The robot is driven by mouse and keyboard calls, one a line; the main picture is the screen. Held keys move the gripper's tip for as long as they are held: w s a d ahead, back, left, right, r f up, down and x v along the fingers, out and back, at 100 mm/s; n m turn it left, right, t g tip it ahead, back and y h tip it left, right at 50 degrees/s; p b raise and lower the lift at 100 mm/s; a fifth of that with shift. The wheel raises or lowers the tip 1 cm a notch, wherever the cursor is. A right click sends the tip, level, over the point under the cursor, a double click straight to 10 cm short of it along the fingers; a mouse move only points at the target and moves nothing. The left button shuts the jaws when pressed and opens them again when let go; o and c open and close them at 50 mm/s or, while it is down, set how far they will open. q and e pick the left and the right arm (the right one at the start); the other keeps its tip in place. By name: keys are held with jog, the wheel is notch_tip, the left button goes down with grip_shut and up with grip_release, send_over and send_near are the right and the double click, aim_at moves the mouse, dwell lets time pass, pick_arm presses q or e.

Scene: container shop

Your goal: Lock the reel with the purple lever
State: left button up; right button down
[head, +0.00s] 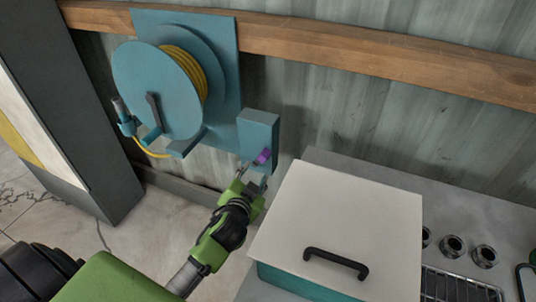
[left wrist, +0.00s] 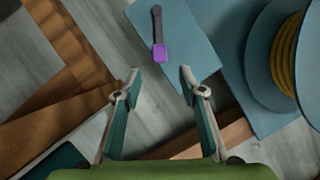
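A teal reel (head: 150,85) with yellow hose wound on it hangs on a teal wall plate; its rim and hose also show at the right of the left wrist view (left wrist: 262,55). To its lower right is a teal box (head: 259,131) with a small lever that has a purple end (head: 263,156). In the left wrist view the purple end (left wrist: 160,53) sits on a dark arm, just beyond and between my fingertips. My left gripper (head: 254,175) is open and empty, just below the lever; it also shows in the left wrist view (left wrist: 160,75). My right gripper is not in view.
A white-lidded box (head: 340,220) with a black handle stands right of my left gripper, on a grey counter (head: 450,215) with several metal knobs. A wooden rail (head: 380,50) crosses the wall. A dark panel (head: 75,110) stands at the left. Floor shows below the reel.

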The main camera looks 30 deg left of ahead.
aim_at(262, 159)
pick_arm(q)
jog(key=x, duration=1.2)
jog(key=shift+w+f, duration=0.15)
jog(key=shift+f, duration=0.05)
jog(key=shift+a, duration=0.1)
grip_shut()
